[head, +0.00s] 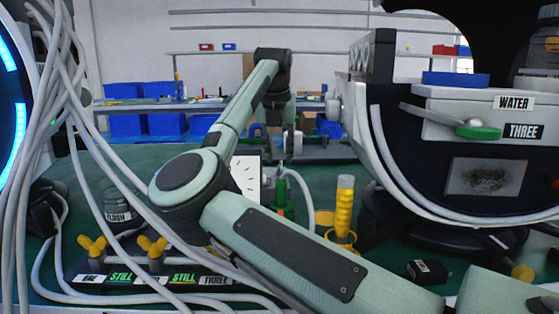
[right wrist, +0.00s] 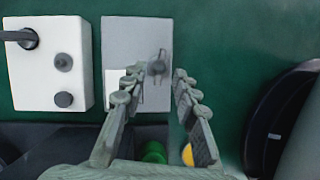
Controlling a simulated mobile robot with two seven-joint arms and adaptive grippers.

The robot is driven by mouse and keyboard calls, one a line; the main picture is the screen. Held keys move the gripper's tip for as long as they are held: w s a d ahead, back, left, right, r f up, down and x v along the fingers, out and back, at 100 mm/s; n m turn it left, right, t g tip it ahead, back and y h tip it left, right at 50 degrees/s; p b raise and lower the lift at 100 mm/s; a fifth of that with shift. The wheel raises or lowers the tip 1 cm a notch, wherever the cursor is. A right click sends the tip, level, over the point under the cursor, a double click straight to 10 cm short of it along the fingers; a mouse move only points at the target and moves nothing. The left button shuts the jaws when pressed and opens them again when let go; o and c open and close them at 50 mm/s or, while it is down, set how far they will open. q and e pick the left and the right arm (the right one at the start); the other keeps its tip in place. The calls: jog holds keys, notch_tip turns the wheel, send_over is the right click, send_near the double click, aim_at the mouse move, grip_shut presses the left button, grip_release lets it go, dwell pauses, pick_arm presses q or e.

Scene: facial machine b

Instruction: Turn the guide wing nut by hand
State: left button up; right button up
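Two yellow wing nuts, a left one (head: 92,247) and a right one (head: 152,247), stand on a dark labelled strip at the front left in the head view. In the right wrist view a small dark grey part (right wrist: 157,66) stands on a grey plate (right wrist: 117,30); its shape is too small to tell whether it is a wing nut. My right gripper (right wrist: 159,76) is open, its fingertips on either side of this part with gaps showing. In the head view my right gripper (head: 275,128) is at the far side of the bench, small and partly hidden. My left gripper is not seen.
A white box (right wrist: 45,85) with dark knobs stands left of the plate. A yellow cylinder (head: 345,205), a green part (head: 279,196) and a white dial panel (head: 246,178) stand mid-bench. White hoses (head: 75,130) hang at left; a large machine (head: 480,175) fills the right.

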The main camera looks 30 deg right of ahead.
jog(key=v, duration=0.9)
jog(key=shift+r, duration=0.2)
jog(key=shift+s+a, duration=0.1)
